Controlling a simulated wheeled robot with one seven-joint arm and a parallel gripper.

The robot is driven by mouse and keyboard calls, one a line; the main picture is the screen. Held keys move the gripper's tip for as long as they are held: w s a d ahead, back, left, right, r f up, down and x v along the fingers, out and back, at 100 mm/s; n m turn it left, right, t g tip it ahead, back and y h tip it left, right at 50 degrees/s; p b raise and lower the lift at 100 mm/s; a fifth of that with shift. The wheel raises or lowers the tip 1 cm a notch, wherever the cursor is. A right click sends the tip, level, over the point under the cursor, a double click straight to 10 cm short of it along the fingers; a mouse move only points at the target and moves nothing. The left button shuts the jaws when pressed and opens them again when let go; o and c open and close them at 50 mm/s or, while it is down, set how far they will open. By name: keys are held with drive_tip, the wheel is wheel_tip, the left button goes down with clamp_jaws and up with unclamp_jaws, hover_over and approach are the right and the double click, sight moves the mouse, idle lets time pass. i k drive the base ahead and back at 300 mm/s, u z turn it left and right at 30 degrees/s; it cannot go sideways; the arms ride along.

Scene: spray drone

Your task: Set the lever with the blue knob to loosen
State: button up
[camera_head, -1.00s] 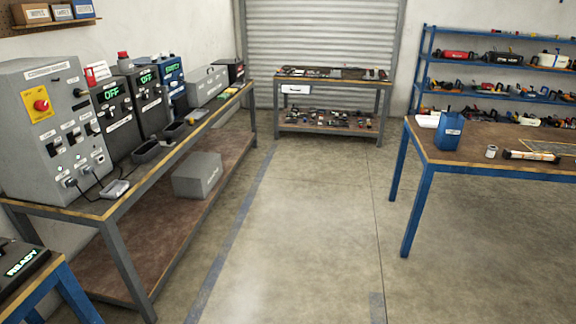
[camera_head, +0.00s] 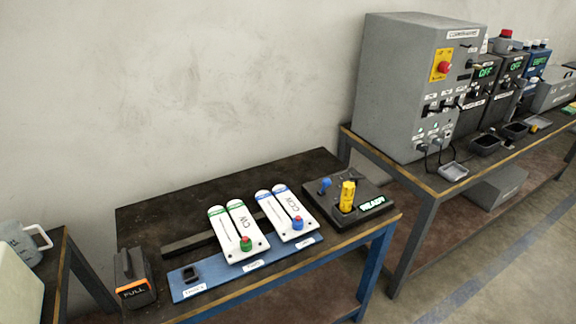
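A short lever with a blue knob (camera_head: 324,185) stands at the back left of a black device (camera_head: 373,211) on the low blue-legged table. The lever's set position and any markings beside it are too small to read. A yellow upright part (camera_head: 347,195) sits in the device to the right of the lever. A green lit display on the device's front right reads READY. My gripper is not in view.
Left of the device are white pieces marked CCW (camera_head: 285,213) with a blue cap, and CW (camera_head: 237,231) with a green cap. A black box reading FULL (camera_head: 134,279) is at the left. A grey control cabinet (camera_head: 404,91) stands on the right bench.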

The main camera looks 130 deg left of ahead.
sight(326, 182)
drive_tip(key=k, duration=0.45)
drive_tip(key=u, duration=3.7)
drive_tip(key=i, duration=0.5)
drive_tip(key=u, duration=3.6)
drive_tip(key=k, duration=1.3)
drive_tip(key=z, duration=0.55)
